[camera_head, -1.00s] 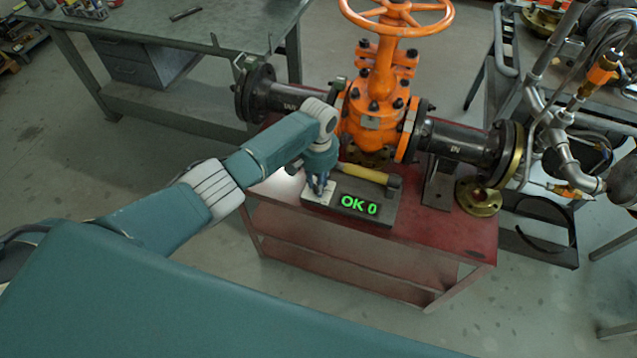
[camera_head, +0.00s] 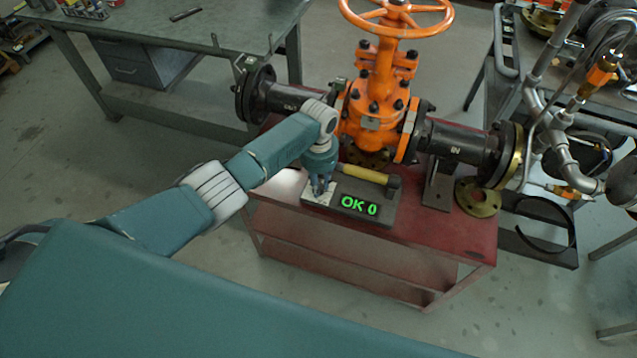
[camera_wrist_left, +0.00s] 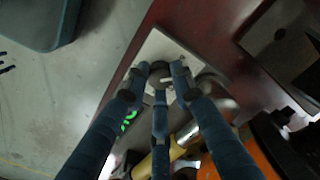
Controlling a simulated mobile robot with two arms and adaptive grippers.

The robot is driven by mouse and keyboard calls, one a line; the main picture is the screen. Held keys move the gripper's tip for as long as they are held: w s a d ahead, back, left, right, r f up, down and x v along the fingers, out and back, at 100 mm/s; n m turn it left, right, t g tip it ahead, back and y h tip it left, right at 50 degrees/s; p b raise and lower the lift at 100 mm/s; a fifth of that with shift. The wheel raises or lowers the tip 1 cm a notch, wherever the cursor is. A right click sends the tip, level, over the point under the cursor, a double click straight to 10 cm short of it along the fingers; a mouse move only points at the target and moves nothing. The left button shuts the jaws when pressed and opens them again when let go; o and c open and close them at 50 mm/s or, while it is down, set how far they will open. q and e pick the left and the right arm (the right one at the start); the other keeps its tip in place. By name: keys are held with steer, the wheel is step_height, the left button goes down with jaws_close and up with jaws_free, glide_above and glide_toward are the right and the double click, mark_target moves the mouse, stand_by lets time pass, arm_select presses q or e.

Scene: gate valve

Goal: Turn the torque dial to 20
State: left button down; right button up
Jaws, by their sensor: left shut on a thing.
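The torque dial (camera_wrist_left: 162,75) sits on a pale plate (camera_head: 314,197) at the left end of a dark box on the red cart. My left gripper (camera_head: 319,190) points down over the plate and is shut on the dial. In the left wrist view its fingers (camera_wrist_left: 162,80) close around the dial and hide most of it. The dial's markings cannot be read. My right gripper is not in view.
A yellow-handled tool (camera_head: 362,173) lies behind the display. The orange gate valve (camera_head: 372,115) with its dark pipes stands close behind on the red cart (camera_head: 440,235). A loose brass flange (camera_head: 478,198) lies at the cart's right end. A green workbench (camera_head: 170,60) stands at the back left.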

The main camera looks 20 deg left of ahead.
arm_select(q)
steer(key=m, duration=0.6)
steer(key=shift+s+d+f+m, duration=0.1)
steer(key=shift+s+m, duration=0.05)
steer(key=shift+m, duration=0.15)
steer(key=m, duration=0.6)
steer(key=shift+b, duration=0.35)
steer(key=shift+s, duration=0.1)
steer(key=c, duration=1.5)
jaws_free()
steer(key=shift+o, duration=0.2)
steer(key=shift+r, duration=0.25)
step_height(320, 180, up, 12)
steer(key=shift+f, duration=0.2)
